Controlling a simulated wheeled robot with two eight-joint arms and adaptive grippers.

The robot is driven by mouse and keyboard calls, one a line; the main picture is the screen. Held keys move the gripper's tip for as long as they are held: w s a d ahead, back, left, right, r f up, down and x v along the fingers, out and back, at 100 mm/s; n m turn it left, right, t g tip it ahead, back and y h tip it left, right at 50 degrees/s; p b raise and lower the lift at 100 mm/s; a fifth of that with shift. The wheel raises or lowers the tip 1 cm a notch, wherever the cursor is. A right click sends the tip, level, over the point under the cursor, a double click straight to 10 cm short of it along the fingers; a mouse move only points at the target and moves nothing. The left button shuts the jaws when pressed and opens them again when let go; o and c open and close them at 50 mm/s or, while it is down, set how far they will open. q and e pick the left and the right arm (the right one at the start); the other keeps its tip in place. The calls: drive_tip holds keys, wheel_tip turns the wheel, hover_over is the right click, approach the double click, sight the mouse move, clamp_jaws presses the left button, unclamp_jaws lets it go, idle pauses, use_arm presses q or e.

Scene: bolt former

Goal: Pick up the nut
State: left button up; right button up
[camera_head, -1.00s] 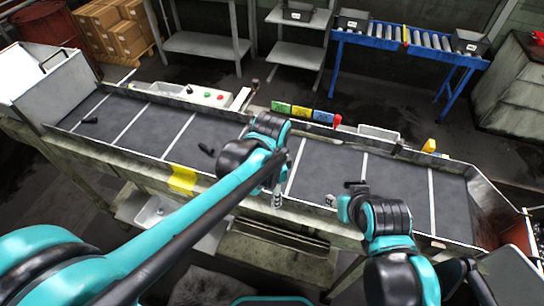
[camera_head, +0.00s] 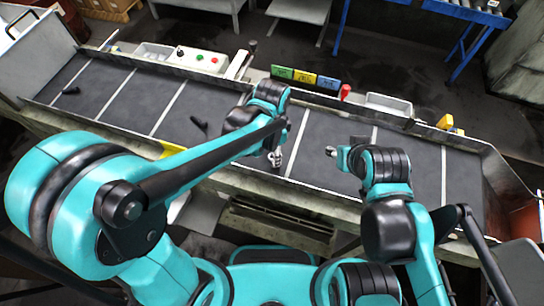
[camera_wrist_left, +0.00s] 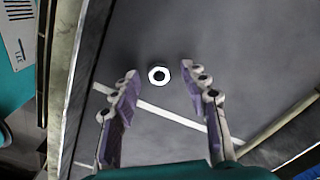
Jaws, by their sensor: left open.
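The nut (camera_wrist_left: 159,75) is a pale hexagonal ring with a dark hole, lying on the dark belt in the left wrist view. My left gripper (camera_wrist_left: 157,86) is open there, with one purple-lined finger on each side of the nut in the picture. No contact shows. In the head view my left gripper (camera_head: 275,158) is over the belt (camera_head: 235,159), left of a white divider line; I cannot make out the nut there. My right gripper (camera_head: 332,151) is over the belt further right, too small to read.
Dark bolt-like parts lie on the belt at the far left (camera_head: 71,91) and left of my left gripper (camera_head: 198,123). A raised rim (camera_head: 255,181) runs along the belt's front. Coloured blocks (camera_head: 305,77) and a control box (camera_head: 203,60) line the back edge.

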use_arm(q)
drive_tip(key=shift+f, duration=0.1)
clamp_jaws()
idle(0.3)
